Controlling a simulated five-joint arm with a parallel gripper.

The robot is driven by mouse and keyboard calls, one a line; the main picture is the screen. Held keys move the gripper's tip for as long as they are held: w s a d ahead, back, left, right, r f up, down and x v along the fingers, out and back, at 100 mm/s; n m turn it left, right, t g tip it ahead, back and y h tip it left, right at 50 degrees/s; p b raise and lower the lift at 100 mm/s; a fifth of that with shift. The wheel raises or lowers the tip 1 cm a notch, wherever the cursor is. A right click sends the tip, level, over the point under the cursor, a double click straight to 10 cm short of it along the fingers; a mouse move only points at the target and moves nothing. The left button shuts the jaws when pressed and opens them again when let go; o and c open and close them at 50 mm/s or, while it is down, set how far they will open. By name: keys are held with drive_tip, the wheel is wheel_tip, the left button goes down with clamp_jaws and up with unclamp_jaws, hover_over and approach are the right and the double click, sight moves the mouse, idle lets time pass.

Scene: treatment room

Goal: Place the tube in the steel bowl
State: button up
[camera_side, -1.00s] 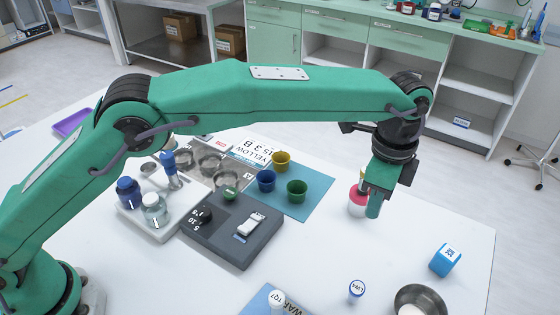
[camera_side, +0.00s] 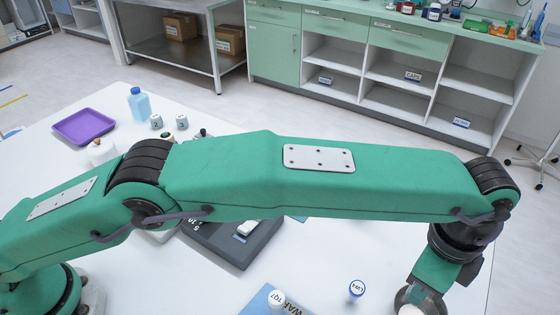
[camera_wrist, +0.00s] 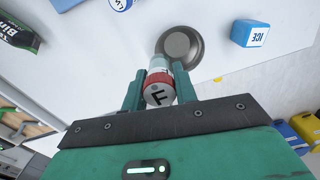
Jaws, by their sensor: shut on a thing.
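The tube (camera_wrist: 160,94), with a white end marked F, a red band and a clearer far part, is held between the two green fingers of my gripper (camera_wrist: 158,82) in the wrist view. The steel bowl (camera_wrist: 190,35) lies just beyond the tube, which overlaps its near edge in that picture. In the side view my gripper (camera_side: 425,285) hangs over the bowl (camera_side: 403,296) at the bottom right and covers part of it. The tube cannot be made out there, and I cannot tell its height above the bowl.
A blue ICE block (camera_wrist: 250,33) stands right of the bowl in the wrist view. A blue-and-white vial (camera_side: 357,289) and a white cap marked TQ7 (camera_side: 277,298) are left of the bowl. A grey device (camera_side: 235,238) sits partly under my arm.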

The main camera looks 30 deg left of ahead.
drive_tip(key=shift+f, duration=3.25)
drive_tip(key=shift+f, duration=0.4)
drive_tip(key=o, duration=1)
drive_tip(key=shift+c, duration=0.2)
drive_tip(key=shift+r, duration=6.45)
drive_tip(key=shift+a, duration=0.1)
